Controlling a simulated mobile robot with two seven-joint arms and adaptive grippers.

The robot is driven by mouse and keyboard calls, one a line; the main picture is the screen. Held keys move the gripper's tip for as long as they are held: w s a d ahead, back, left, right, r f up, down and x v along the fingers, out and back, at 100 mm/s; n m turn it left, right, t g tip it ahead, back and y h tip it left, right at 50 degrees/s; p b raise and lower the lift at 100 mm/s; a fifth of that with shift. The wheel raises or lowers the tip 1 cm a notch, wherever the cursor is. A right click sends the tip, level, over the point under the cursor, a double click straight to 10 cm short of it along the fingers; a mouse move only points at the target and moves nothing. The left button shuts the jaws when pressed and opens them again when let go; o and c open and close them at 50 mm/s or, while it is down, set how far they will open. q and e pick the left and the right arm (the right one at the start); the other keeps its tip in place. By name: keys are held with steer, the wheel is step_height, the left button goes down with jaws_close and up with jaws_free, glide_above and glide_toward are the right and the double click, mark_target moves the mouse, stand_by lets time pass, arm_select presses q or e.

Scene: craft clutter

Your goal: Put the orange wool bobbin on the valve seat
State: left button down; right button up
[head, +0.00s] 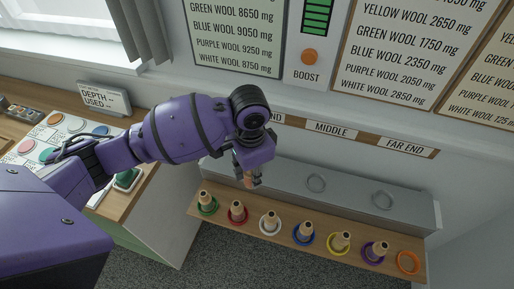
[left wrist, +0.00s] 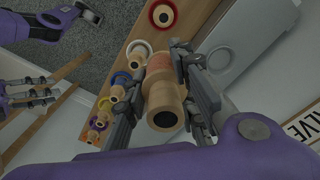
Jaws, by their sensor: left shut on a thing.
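My left gripper (head: 250,180) is shut on the orange wool bobbin (head: 247,179), above the left part of the grey box. In the left wrist view the bobbin (left wrist: 164,95) is a pale wooden spool with an orange band, held between both fingers (left wrist: 164,85) and clear of the shelf. Grey finger-like parts (left wrist: 30,93) on a purple link, seemingly my right gripper, show at the wrist view's left edge.
A wooden shelf (head: 330,262) in front of the box carries bobbins on green, red, white, blue, yellow and purple rings. The orange ring (head: 408,262) at its right end is empty. Labels (head: 332,129) on the wall read MIDDLE and FAR END. A desk stands left.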

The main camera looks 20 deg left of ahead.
arm_select(q)
steer(key=w+a+f, duration=0.1)
steer(key=w+f, duration=0.2)
steer(key=w, duration=0.1)
steer(key=w+a+f+b, duration=0.1)
steer(key=w+f, duration=0.2)
steer(key=w, duration=0.1)
steer(key=w+a+f+b, duration=0.1)
steer(key=w+f, duration=0.2)
steer(key=w, duration=0.1)
steer(key=shift+w+a+f, duration=0.1)
steer(key=shift+w+a, duration=0.2)
steer(key=shift+w, duration=0.1)
steer(key=shift+w+f, duration=0.1)
steer(key=shift+w, duration=0.05)
steer(key=shift+w+a+f, duration=0.1)
steer(key=shift+w+f, duration=0.05)
steer(key=shift+f, duration=0.05)
steer(key=shift+w+f+b, duration=0.15)
steer(key=shift+f+b, duration=0.2)
steer(key=shift+f, duration=1.2)
steer(key=shift+f, duration=0.1)
steer(key=c, duration=1.6)
jaws_free()
steer(key=shift+o, duration=0.8)
